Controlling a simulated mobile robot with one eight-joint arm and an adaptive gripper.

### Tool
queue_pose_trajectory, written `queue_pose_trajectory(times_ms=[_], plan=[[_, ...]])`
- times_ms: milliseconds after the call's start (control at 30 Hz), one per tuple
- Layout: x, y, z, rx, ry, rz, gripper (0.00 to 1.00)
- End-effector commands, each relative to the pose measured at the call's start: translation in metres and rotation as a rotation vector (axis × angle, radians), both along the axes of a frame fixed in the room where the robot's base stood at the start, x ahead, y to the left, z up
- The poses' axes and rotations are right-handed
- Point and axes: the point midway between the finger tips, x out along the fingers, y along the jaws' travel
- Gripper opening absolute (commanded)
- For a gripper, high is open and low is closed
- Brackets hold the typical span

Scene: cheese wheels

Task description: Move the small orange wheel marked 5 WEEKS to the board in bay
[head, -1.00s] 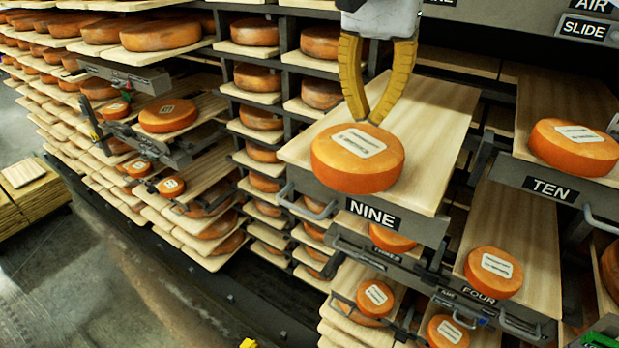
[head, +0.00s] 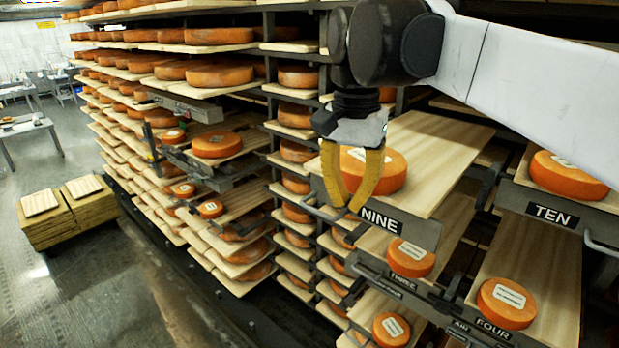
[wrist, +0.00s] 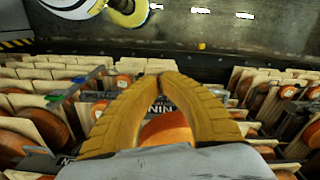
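An orange wheel (head: 390,168) with a pale label lies flat near the front of the pale board (head: 440,140) in the bay marked NINE. Its label is too small to read and partly hidden by my fingers. My gripper (head: 354,208) has yellow fingers pointing down, in front of this wheel and close to the NINE sign (head: 381,220). The fingertips meet, with an empty gap higher up. In the wrist view the fingers (wrist: 160,70) also meet at the tips, with an orange wheel (wrist: 168,130) behind the gap. I cannot tell which wheel reads 5 WEEKS.
Small labelled wheels lie on boards in THREE (head: 411,258) and FOUR (head: 506,303). A larger wheel (head: 568,177) lies in TEN. Left, pulled-out boards hold labelled wheels (head: 216,145). Racks of wheels stand behind. Floor is clear around a board stack (head: 68,218).

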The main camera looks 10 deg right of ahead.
Motion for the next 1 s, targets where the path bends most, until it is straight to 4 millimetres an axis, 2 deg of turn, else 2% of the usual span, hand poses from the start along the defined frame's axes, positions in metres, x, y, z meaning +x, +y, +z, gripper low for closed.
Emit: queue_pose_trajectory(times_ms=[100,333,800,1000], plan=[[0.002,-0.001,-0.020,0.000,0.000,-0.001,0.00],[0.026,-0.021,-0.017,0.000,0.000,-0.001,0.00],[0.032,-0.026,-0.019,0.000,0.000,0.000,0.00],[0.044,-0.036,-0.019,0.000,0.000,0.000,0.00]])
